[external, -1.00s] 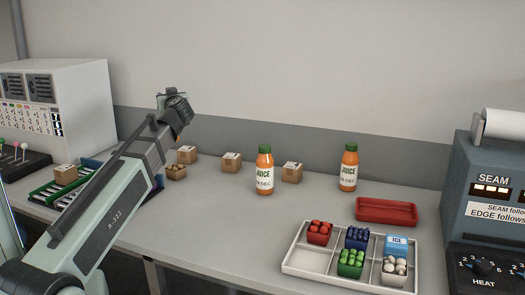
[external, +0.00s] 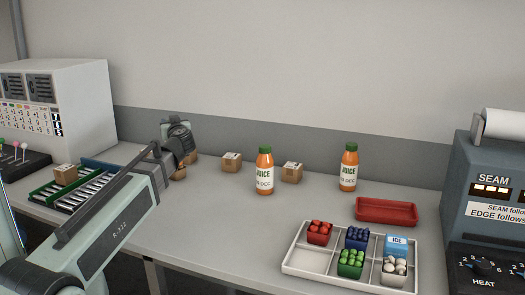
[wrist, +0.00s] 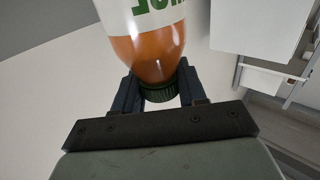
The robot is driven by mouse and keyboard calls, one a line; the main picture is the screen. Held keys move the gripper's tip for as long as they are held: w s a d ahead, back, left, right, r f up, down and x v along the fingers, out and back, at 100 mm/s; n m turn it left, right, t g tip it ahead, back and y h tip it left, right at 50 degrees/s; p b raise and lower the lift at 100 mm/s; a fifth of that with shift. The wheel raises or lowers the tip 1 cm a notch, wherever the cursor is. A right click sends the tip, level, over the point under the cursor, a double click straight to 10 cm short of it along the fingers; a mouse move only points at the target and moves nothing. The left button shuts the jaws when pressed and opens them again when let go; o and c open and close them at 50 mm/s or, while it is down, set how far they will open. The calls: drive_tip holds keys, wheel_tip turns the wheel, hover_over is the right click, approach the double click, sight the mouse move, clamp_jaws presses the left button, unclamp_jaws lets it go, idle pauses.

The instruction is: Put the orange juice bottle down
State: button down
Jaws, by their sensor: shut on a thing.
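In the wrist view my gripper (wrist: 158,75) is shut around the neck and green cap of an orange juice bottle (wrist: 145,55) with a white label. The cap end is towards my palm and the body extends away from it. In the external view my wrist hides the held bottle and the fingertips, so I cannot tell whether its base touches the table. Two other orange juice bottles stand upright on the table, one at the middle (external: 265,172) and one further right (external: 348,168).
Small cardboard boxes (external: 231,162) stand near my gripper and along the back of the table. A white divided tray (external: 306,262) with coloured punnets and a red tray (external: 386,211) are at right. The table's front middle is clear.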

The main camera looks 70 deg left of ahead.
drive_tip(key=shift+f, duration=0.2)
drive_tip(key=c, duration=0.6)
unclamp_jaws()
drive_tip(key=shift+f, duration=0.15)
drive_tip(key=shift+d, duration=0.1)
drive_tip(key=d, duration=0.7)
drive_tip(key=shift+d, duration=0.15)
